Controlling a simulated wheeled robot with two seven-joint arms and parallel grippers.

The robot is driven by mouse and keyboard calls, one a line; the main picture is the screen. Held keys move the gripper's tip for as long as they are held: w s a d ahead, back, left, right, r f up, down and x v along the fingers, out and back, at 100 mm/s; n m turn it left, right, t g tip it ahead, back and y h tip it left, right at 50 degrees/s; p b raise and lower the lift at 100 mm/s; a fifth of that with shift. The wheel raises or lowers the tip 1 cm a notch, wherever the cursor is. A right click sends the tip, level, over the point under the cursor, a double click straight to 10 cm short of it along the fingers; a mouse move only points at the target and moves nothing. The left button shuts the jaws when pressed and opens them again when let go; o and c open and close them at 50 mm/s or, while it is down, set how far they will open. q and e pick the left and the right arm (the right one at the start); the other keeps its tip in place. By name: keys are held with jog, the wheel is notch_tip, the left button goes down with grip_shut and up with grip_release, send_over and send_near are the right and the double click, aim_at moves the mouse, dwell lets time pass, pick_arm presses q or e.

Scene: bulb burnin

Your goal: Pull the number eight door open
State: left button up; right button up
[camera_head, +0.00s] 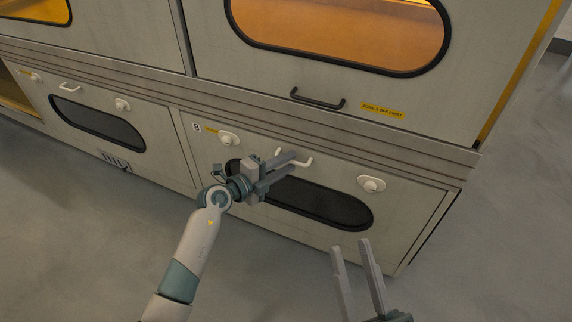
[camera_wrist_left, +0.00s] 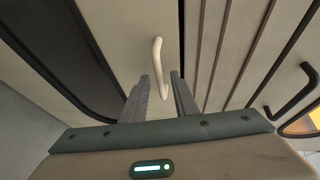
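The number eight door (camera_head: 207,157) is a beige lower panel with a small "8" label (camera_head: 196,127) at its upper left. It looks closed. It has a dark oval window (camera_head: 335,206) and a white bar handle (camera_head: 305,163) near its top edge. My left gripper (camera_head: 291,162) is at this handle and hides part of it. In the left wrist view the white handle (camera_wrist_left: 157,62) reaches down between the two open fingers (camera_wrist_left: 163,85); I cannot tell whether they touch it. My right gripper (camera_head: 350,246) is open and empty, in front of the door's lower right.
White round latches (camera_head: 229,139) (camera_head: 371,184) flank the handle. Above is a larger door with a dark handle (camera_head: 317,98) and an orange-lit window (camera_head: 340,30). A similar lower door (camera_head: 110,125) stands left. The grey floor (camera_head: 80,230) in front is clear.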

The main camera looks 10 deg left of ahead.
pick_arm(q)
grip_shut()
dwell(1.5)
